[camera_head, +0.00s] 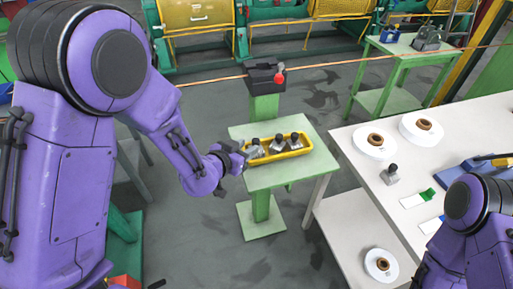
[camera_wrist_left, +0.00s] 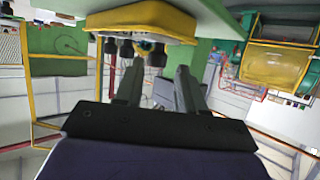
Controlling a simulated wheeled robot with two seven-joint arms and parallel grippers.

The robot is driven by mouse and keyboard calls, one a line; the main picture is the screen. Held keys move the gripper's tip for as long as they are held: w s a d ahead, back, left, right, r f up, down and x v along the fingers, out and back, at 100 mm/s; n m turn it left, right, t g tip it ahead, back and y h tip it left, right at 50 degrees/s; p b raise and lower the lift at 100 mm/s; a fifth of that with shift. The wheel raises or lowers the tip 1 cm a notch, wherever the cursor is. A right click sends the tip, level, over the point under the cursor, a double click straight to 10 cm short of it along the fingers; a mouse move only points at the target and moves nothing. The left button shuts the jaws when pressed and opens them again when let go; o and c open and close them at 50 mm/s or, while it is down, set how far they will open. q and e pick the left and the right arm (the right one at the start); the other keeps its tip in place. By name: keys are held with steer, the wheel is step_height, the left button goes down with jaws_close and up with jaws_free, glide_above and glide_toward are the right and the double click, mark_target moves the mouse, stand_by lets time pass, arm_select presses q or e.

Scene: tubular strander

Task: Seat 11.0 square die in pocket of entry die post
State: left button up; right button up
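A yellow tray (camera_head: 262,160) on a small green stand holds 3 grey metal dies with black knobs: a left die (camera_head: 257,153), a middle die (camera_head: 279,144) and a right die (camera_head: 295,143). No size marking is readable, so I cannot tell which is 11.0. My left gripper (camera_head: 243,157) is at the tray's left end, close to the left die. In the left wrist view its fingers (camera_wrist_left: 157,82) stand apart with nothing clearly between them; the tray (camera_wrist_left: 140,20) shows beyond. The entry die post (camera_head: 264,105) appears to be the green post with a black head behind the tray; its pocket is not clear. My right gripper is out of view.
A red knob (camera_head: 279,78) is on the post's head. A taut orange line crosses behind it. A white table (camera_head: 345,205) at right carries white spools (camera_head: 374,142) and another knobbed die (camera_head: 390,176). Grey floor lies open in front of the stand.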

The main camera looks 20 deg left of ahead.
mark_target(257, 140)
arm_select(q)
steer(key=shift+x, duration=1.05)
steer(key=shift+w, duration=0.35)
steer(key=shift+w+d+r+p, duration=0.1)
steer(key=shift+w+d+p, duration=0.5)
steer(key=shift+w+p, duration=0.5)
steer(key=shift+w+d+f, duration=0.15)
steer(key=shift+w+f, duration=0.55)
steer(key=shift+w, duration=0.1)
steer(key=shift+w+f, duration=0.15)
jaws_close()
steer(key=shift+r, duration=0.25)
